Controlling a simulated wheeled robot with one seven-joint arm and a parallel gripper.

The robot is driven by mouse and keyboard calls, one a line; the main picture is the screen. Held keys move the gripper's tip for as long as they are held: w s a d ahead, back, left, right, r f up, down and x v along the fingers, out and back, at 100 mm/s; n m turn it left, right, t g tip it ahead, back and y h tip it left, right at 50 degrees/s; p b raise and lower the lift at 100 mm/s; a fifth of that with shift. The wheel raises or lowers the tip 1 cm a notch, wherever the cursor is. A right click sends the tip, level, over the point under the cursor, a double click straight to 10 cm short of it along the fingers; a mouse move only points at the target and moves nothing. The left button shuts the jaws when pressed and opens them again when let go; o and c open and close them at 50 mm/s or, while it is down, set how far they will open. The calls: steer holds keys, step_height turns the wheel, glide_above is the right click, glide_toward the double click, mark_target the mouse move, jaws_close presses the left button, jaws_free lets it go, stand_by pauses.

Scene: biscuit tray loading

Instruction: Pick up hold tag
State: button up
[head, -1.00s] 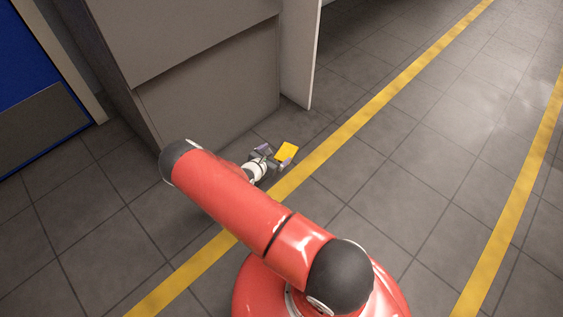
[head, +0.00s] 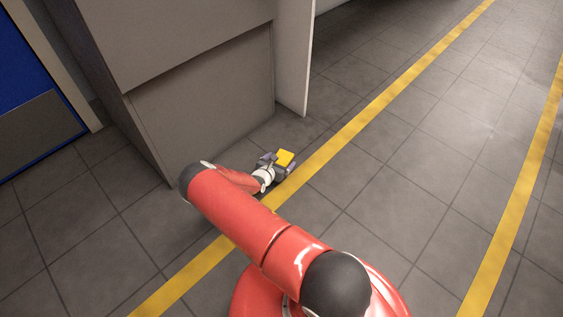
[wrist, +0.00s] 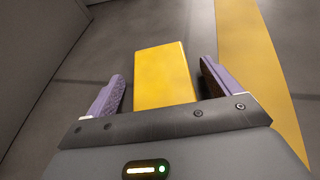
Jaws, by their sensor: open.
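The hold tag is a flat yellow rectangle (head: 285,157) on the grey tiled floor, close to the cabinet base. In the wrist view the yellow tag (wrist: 163,75) lies between the two purple-grey fingers, its near end hidden behind the gripper body. My gripper (head: 277,165) is low near the floor at the tag. In the wrist view my gripper (wrist: 160,88) is open, with a finger on each side of the tag. A gap shows on the left; the right finger is closer to the tag.
A grey cabinet (head: 205,95) stands behind and left of the tag, with a pale panel (head: 293,60) at its right edge. A yellow floor line (head: 350,130) runs just right of the tag. Open tiled floor (head: 430,150) lies further right.

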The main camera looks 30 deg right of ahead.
mark_target(280, 162)
steer(key=c, duration=1.1)
step_height(280, 162, up, 20)
steer(key=p, duration=0.5)
steer(key=shift+c, duration=0.2)
